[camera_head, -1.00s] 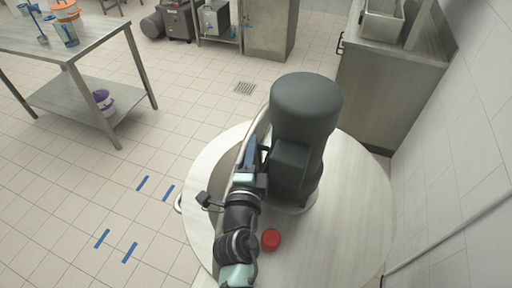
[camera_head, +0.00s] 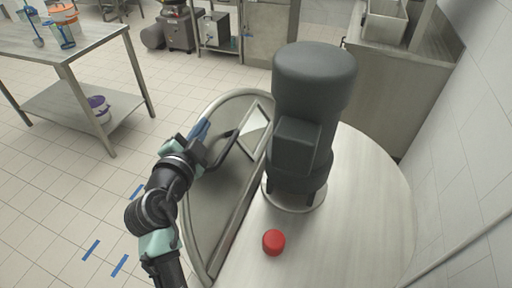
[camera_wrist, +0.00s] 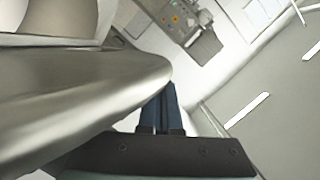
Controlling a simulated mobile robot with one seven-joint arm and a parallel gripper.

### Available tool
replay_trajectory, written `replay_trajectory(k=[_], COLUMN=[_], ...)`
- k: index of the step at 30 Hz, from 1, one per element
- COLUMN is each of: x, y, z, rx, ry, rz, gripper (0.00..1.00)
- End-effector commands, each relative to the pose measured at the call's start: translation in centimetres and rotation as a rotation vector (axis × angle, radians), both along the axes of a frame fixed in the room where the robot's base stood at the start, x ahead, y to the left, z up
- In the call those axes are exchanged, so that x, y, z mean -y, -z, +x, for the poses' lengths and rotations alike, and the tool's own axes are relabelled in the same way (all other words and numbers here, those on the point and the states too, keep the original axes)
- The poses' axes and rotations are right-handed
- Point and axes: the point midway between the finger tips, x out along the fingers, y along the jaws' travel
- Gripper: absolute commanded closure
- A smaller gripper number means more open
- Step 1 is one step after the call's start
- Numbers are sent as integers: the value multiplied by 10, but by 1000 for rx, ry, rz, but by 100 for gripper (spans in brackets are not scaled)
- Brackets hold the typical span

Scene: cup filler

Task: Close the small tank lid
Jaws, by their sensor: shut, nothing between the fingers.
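The small tank lid (camera_head: 225,190) is a grey metal half-disc on the left half of the tank top. Its broad shiny face shows, and it looks tilted, with its rounded rim raised; I cannot tell the exact gap below. A dark-framed angular handle (camera_head: 236,140) shows near its upper end. My gripper (camera_head: 201,129) is shut and empty at the lid's upper left rim. In the wrist view my shut blue fingers (camera_wrist: 166,100) are right beside a thick rounded metal rim (camera_wrist: 85,95); I cannot tell whether they touch it.
A dark motor housing (camera_head: 310,110) stands on the fixed half of the tank top (camera_head: 345,230), beside a red knob (camera_head: 273,242). A steel table (camera_head: 75,45) is at the left and a counter (camera_head: 400,85) at the back right. The tiled floor to the left is free.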

Motion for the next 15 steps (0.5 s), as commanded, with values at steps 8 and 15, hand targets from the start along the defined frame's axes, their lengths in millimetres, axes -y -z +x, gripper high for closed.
replay_trajectory(k=[8,15], x=[-42,-67], y=[45,83], z=[14,22], rx=[-80,-151], ry=[-1,0], rz=[-252,-469], gripper=[100,100])
